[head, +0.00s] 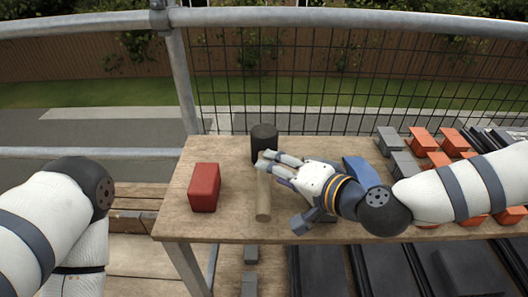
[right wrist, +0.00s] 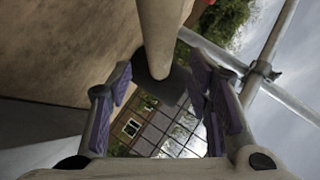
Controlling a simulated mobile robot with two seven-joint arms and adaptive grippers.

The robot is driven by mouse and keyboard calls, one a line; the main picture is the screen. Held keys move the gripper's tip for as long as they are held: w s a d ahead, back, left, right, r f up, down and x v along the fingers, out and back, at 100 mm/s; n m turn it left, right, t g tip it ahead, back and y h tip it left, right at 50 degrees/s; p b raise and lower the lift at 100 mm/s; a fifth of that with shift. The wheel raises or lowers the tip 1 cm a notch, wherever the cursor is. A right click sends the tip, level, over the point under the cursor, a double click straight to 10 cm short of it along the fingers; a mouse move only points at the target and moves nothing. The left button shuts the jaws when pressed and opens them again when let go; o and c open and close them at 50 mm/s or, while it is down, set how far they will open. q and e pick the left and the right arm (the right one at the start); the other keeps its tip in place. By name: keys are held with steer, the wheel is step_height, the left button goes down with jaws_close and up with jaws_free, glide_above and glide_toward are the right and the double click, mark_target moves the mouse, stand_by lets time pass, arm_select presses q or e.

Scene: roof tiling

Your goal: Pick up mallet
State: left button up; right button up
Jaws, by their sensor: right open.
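In the right wrist view the gripper (right wrist: 163,78) is open. The handle (right wrist: 160,28) and dark head (right wrist: 164,86) show between its purple-padded fingers, with gaps on both sides. My left arm shows at the left, but its gripper is out of view.
A red block (head: 204,187) stands left of the mallet on the table (head: 232,226). A blue object (head: 360,170) and a grey block (head: 305,222) lie near my right arm. Orange and grey blocks (head: 421,138) fill the right side. A mesh railing (head: 300,85) stands behind.

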steer(key=x, duration=0.4)
steer(key=shift+s, duration=0.1)
jaws_close()
arm_select(q)
steer(key=shift+s+f, duration=0.15)
steer(key=shift+f, duration=0.05)
arm_select(e)
steer(key=shift+r, duration=0.1)
steer(key=shift+r, duration=0.1)
steer(key=shift+r, duration=0.25)
step_height(320, 180, up, 3)
steer(key=shift+f+p, duration=0.1)
steer(key=shift+p, duration=0.2)
arm_select(q)
steer(key=w+r+t+p, duration=0.1)
steer(key=w+r+p, duration=0.2)
steer(key=w+r, duration=0.1)
steer(key=shift+w+r+t, duration=0.3)
steer(key=shift+w+r, duration=0.1)
steer(key=shift+r, duration=0.1)
arm_select(e)
steer(key=s+d+r, duration=0.8)
steer(key=d+r, duration=0.1)
steer(key=d, duration=0.2)
steer(key=shift+s+r, duration=0.15)
steer(key=shift+r, duration=0.1)
